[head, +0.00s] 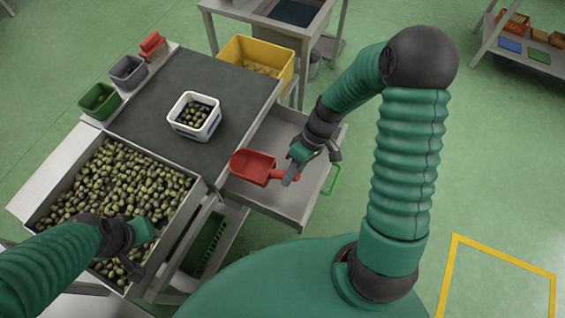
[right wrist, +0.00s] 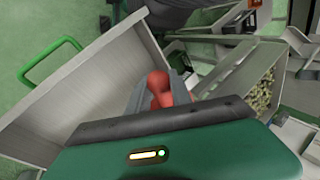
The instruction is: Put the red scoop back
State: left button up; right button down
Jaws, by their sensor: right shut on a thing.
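The red scoop (head: 252,167) is over the open grey drawer (head: 301,207), its bowl near the table's edge. My right gripper (head: 292,172) is shut on the scoop's handle. The red handle end (right wrist: 160,84) shows between the fingers in the right wrist view, and the bowl is hidden there. I cannot tell how high the scoop is above the drawer floor. The drawer has a green handle (head: 332,180), also seen in the right wrist view (right wrist: 48,60). My left gripper (head: 133,268) is over the olives; its opening is unclear.
A large tray of olives (head: 194,192) is at left. On the dark table top (head: 152,112) stands a white tub of olives (head: 174,122). A yellow crate (head: 290,66), grey bin (head: 127,73), green bin (head: 98,104) and small red item (head: 151,46) stand around its edges.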

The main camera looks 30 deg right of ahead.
notch_tip(320, 180, down, 12)
jog(key=r, duration=0.1)
jog(key=shift+w+d+f, duration=0.4)
jog(key=shift+w+d, duration=0.7)
jog(key=shift+w, duration=0.8)
jog(key=shift+w+d+f, duration=0.45)
jog(key=shift+w+d, duration=0.65)
jog(key=shift+w, duration=0.85)
jog(key=shift+w+d+f, duration=0.4)
jog(key=shift+w+d, duration=0.7)
jog(key=shift+w, duration=0.8)
jog(key=c, duration=1.1)
grip_release()
jog(key=shift+r, duration=0.1)
jog(key=shift+c, duration=0.2)
